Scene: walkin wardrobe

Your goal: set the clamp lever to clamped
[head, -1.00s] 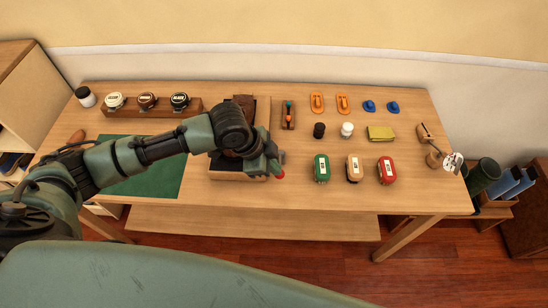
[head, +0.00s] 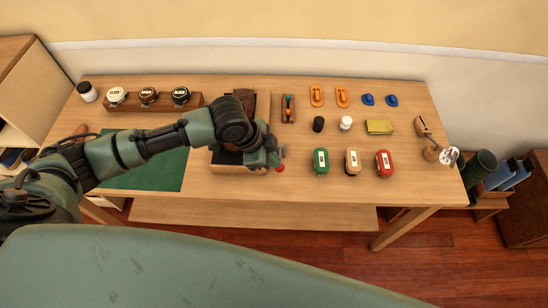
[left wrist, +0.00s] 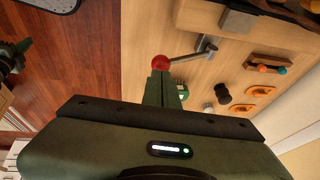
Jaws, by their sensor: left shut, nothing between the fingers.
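The clamp lever is a grey metal bar (left wrist: 190,55) with a red ball knob (head: 280,168), beside the front right of a wooden shoe-stand-like box (head: 235,168). The knob also shows in the left wrist view (left wrist: 160,62), right at the tips of my left gripper (left wrist: 162,78). My left gripper (head: 272,158) is shut and empty, close against the knob; whether it touches cannot be told. My forearm and gripper hide most of the box and the clamp body. My right gripper is in neither view.
A green mat (head: 150,168) lies left under my arm. The table's front strip is clear.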

